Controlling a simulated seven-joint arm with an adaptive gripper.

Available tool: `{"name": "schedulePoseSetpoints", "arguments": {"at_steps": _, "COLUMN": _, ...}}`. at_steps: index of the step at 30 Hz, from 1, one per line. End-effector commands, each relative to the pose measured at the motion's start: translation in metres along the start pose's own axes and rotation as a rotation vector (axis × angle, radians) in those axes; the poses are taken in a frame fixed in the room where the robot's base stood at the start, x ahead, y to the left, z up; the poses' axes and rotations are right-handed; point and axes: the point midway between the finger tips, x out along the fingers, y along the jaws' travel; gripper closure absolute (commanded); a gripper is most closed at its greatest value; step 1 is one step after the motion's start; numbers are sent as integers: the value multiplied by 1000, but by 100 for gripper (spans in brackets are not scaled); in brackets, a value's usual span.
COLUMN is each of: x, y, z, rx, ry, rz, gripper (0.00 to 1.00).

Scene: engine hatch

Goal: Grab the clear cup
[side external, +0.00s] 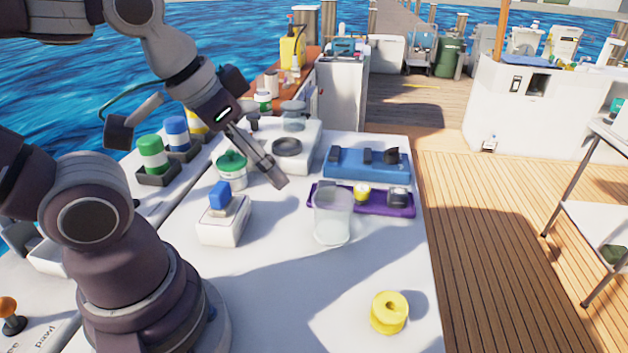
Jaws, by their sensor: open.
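The clear cup (332,226) stands upright on the white table, in front of a purple tray that shows behind it. It is see-through and looks empty. My gripper (279,183) is up and to the left of the cup, pointing down and right. It is apart from the cup and holds nothing that I can see. Its fingers are seen from the side, so the gap between them is hard to make out.
The purple tray (405,209) holds a small yellow item and a dark one. A blue tray (370,171) lies behind it. A yellow spool (389,312) is at the front right. A white box with a blue top (224,222) and a green-lidded tub (231,172) stand left. The table's front middle is clear.

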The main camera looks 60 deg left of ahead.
Motion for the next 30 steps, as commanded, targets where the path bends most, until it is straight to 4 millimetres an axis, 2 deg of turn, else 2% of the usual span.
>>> {"name": "schedulePoseSetpoints", "arguments": {"at_steps": 9, "x": 0, "y": 0, "z": 0, "rx": -1, "ry": 0, "rz": 0, "gripper": 22}}
{"name": "schedulePoseSetpoints", "arguments": {"at_steps": 14, "x": 0, "y": 0, "z": 0, "rx": -1, "ry": 0, "rz": 0, "gripper": 2}}
{"name": "schedulePoseSetpoints", "arguments": {"at_steps": 15, "x": 0, "y": 0, "z": 0, "rx": -1, "ry": 0, "rz": 0, "gripper": 0}}
{"name": "schedulePoseSetpoints", "arguments": {"at_steps": 24, "x": 0, "y": 0, "z": -1, "rx": -10, "ry": -3, "rz": -1, "gripper": 0}}
{"name": "schedulePoseSetpoints", "arguments": {"at_steps": 26, "x": 0, "y": -1, "z": -6, "rx": -51, "ry": -21, "rz": -5, "gripper": 0}}
{"name": "schedulePoseSetpoints", "arguments": {"at_steps": 30, "x": 9, "y": -7, "z": -36, "rx": -316, "ry": -120, "rz": -40, "gripper": 0}}
